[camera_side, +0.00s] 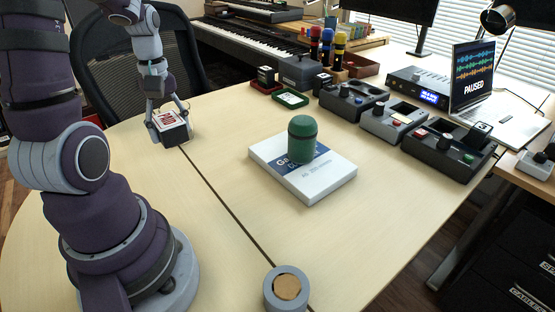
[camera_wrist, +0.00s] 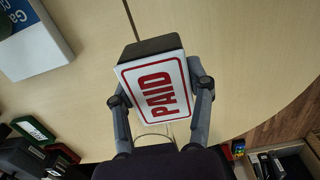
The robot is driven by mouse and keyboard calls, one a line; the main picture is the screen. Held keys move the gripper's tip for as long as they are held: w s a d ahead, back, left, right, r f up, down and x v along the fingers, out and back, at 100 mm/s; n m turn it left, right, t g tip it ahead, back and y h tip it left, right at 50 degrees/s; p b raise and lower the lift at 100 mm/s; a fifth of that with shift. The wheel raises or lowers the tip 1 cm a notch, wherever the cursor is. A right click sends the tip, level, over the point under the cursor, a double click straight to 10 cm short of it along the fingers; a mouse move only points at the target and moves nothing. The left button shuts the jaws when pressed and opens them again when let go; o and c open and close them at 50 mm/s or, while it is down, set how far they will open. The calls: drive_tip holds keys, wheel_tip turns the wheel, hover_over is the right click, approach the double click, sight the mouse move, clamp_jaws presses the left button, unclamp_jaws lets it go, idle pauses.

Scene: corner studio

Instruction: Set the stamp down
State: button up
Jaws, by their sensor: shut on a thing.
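The stamp (camera_side: 172,128) is a block with a white face, a red border and the red word PAID, and a dark part at one end. My gripper (camera_side: 166,115) is shut on it at the left part of the table, near the far edge. In the wrist view the stamp (camera_wrist: 154,92) sits between my two fingers, one on each side, with PAID facing the camera. The stamp is at or just above the tabletop; I cannot tell whether it touches.
A white box (camera_side: 318,178) with a green cylinder (camera_side: 302,140) on it stands mid-table. A green pad (camera_side: 290,99) and a red tray (camera_side: 266,88) lie farther back. A grey round holder (camera_side: 286,288) stands in front.

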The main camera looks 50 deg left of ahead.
wheel_tip(320, 180, up, 3)
drive_tip(key=shift+r, duration=0.2)
drive_tip(key=w+d+m, duration=0.2)
drive_tip(key=w+m, duration=0.2)
drive_tip(key=w, duration=0.3)
drive_tip(key=m, duration=1.4)
hover_over(357, 243)
wheel_tip(357, 243, down, 15)
drive_tip(key=shift+f, duration=0.1)
drive_tip(key=shift+f, duration=0.1)
drive_tip(key=o, duration=1.2)
drive_tip(key=shift+c, duration=0.2)
